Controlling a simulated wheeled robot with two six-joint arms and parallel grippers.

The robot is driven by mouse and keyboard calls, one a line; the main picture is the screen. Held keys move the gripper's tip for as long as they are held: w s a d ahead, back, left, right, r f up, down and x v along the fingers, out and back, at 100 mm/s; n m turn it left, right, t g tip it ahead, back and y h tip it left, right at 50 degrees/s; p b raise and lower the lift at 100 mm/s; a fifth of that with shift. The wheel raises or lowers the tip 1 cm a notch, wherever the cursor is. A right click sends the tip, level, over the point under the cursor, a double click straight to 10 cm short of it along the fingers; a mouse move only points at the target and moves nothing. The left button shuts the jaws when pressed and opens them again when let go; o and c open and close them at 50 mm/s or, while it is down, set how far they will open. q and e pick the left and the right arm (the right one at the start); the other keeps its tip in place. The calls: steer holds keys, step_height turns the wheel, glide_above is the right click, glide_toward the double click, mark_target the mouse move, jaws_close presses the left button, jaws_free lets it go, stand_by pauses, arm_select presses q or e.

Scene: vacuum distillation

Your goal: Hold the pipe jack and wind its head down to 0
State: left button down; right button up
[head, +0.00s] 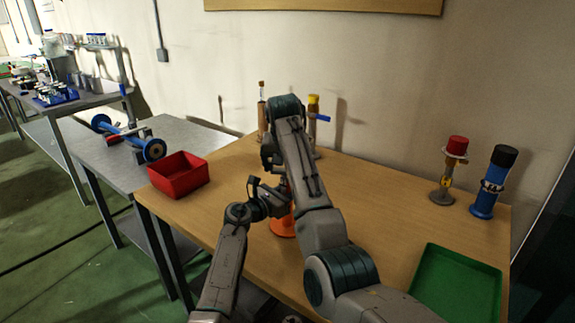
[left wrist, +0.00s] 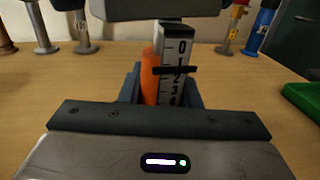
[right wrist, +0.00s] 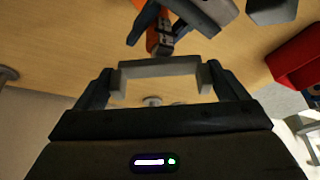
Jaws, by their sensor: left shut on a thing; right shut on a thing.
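The pipe jack stands on the wooden table, its orange flared base (head: 283,226) showing below my grippers. In the left wrist view its orange body (left wrist: 149,80) carries a white scale (left wrist: 172,90) numbered from 0 at the top. A black pointer crosses the scale between 1 and 2. My left gripper (head: 279,190) is shut on the jack's body. My right gripper (head: 270,158) is above it, reaching down over the jack. In the right wrist view it is shut on a pale grey bracket-like piece (right wrist: 160,69), apparently the jack's head. My right arm hides much of the jack in the head view.
A red bin (head: 179,176) sits at the table's left edge, and a green tray (head: 455,285) at the front right. A red-topped stand (head: 447,175) and a blue cylinder (head: 488,190) stand at the right. Other stands are behind my right arm. The table's middle right is clear.

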steer(key=shift+w+r+m+h, duration=0.15)
steer(key=shift+m+h, duration=0.25)
steer(key=shift+m, duration=0.7)
steer(key=o, duration=0.7)
steer(key=shift+c, duration=0.2)
step_height(320, 180, up, 10)
